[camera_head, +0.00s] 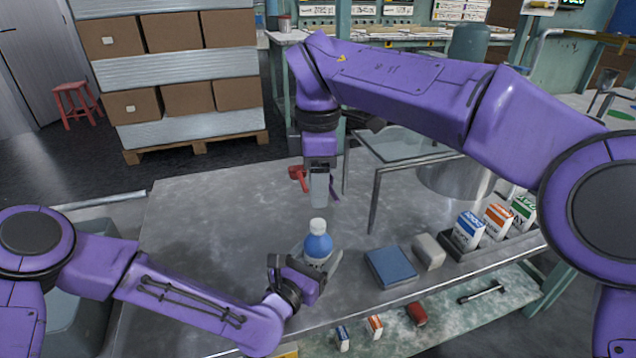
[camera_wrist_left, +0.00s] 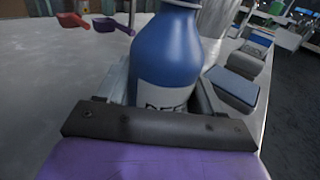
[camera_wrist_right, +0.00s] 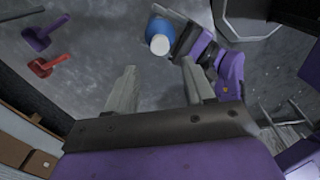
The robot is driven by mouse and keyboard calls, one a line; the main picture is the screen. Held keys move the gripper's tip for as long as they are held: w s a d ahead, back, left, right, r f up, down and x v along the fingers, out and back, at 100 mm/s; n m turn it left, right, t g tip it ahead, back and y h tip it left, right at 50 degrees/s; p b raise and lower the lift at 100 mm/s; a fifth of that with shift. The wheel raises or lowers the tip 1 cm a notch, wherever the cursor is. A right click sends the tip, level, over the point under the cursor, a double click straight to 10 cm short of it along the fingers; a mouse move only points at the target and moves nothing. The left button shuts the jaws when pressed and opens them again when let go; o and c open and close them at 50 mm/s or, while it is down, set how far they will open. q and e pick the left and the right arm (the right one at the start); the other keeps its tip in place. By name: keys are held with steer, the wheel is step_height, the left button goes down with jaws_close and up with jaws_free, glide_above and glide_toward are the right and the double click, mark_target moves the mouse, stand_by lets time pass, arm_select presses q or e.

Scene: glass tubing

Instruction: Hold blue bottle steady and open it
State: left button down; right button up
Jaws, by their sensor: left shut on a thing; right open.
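The blue bottle (camera_head: 318,246) with a white cap (camera_head: 318,226) stands upright on the grey metal table. My left gripper (camera_head: 318,262) is shut on the lower part of the bottle. In the left wrist view the blue bottle (camera_wrist_left: 167,50) with its pale label sits between the fingers, and its cap is out of frame. My right gripper (camera_head: 319,190) is above the table behind the bottle, pointing down, apart from it. In the right wrist view the right gripper (camera_wrist_right: 160,85) is open and empty, and the white cap (camera_wrist_right: 160,45) shows beyond the fingers.
A red scoop (camera_head: 297,175) and a purple scoop (camera_wrist_right: 42,36) lie near the right gripper. A blue box (camera_head: 391,267), a grey block (camera_head: 428,251) and a dark tray (camera_head: 478,250) of small cartons lie right of the bottle. A glass-topped stand (camera_head: 400,146) is behind.

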mark_target(318, 222)
steer(key=shift+f+m, duration=0.1)
steer(key=shift+m, duration=0.8)
step_height(318, 222, down, 8)
steer(key=shift+r, duration=0.1)
jaws_close()
steer(key=n, duration=0.6)
steer(key=shift+n, duration=0.4)
steer(key=n, duration=0.9)
steer(key=shift+n, duration=0.3)
steer(key=n, duration=1.5)
steer(key=shift+r, duration=0.1)
steer(key=n, duration=0.4)
steer(key=shift+r, duration=0.15)
